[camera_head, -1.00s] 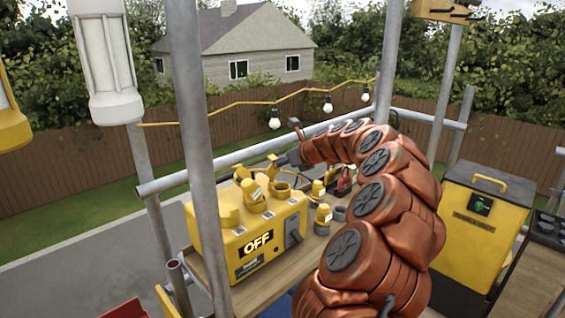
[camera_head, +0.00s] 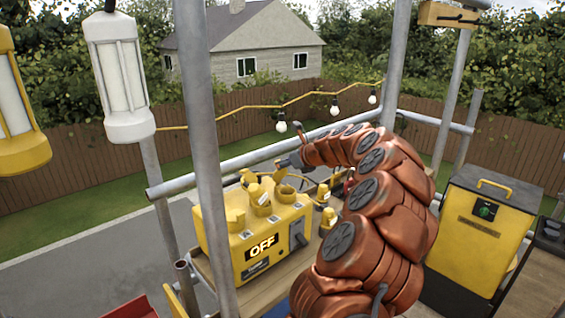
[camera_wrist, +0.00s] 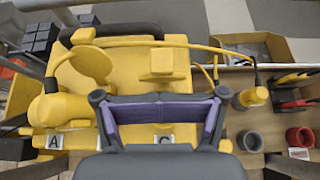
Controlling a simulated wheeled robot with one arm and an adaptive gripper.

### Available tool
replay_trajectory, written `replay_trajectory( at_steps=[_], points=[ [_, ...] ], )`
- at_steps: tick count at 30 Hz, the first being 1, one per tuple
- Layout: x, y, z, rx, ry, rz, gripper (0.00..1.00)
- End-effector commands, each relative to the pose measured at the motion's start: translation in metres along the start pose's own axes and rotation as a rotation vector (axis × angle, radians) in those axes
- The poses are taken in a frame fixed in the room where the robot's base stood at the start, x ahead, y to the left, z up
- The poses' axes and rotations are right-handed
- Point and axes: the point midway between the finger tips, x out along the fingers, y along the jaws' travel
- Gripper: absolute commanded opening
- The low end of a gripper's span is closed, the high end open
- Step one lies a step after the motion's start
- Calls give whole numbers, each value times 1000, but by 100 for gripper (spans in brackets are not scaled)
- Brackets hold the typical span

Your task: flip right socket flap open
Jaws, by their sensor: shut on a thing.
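The yellow socket box (camera_head: 225,250) with an OFF sign stands on a wooden bench. Its right socket (camera_head: 287,196) shows as an open ring, with its yellow flap (camera_head: 280,173) standing up behind it. My gripper (camera_head: 287,164) is at this flap and shut on it; the contact is partly hidden. In the wrist view the purple-padded gripper (camera_wrist: 160,109) covers the right socket, above label C (camera_wrist: 163,140). A round yellow flap (camera_wrist: 88,66) stands raised to its left. The left socket (camera_head: 235,218) carries a yellow part.
A yellow plug (camera_head: 327,218) stands right of the box. A scaffold pole (camera_head: 203,150) rises in front of the box. Bulbs (camera_head: 281,126) hang behind.

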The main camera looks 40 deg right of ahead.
Motion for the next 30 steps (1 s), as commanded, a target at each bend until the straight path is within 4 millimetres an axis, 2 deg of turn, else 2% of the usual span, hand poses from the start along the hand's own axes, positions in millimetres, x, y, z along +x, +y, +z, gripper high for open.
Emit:
replay_trajectory(
  at_steps=[8, 16, 30],
  points=[
    [1, -4, 5, 4, 0, -5, 0],
    [8, 2, 11, -2, -1, 2, 0],
    [9, 2, 10, -2, -1, 3, 0]
  ],
)
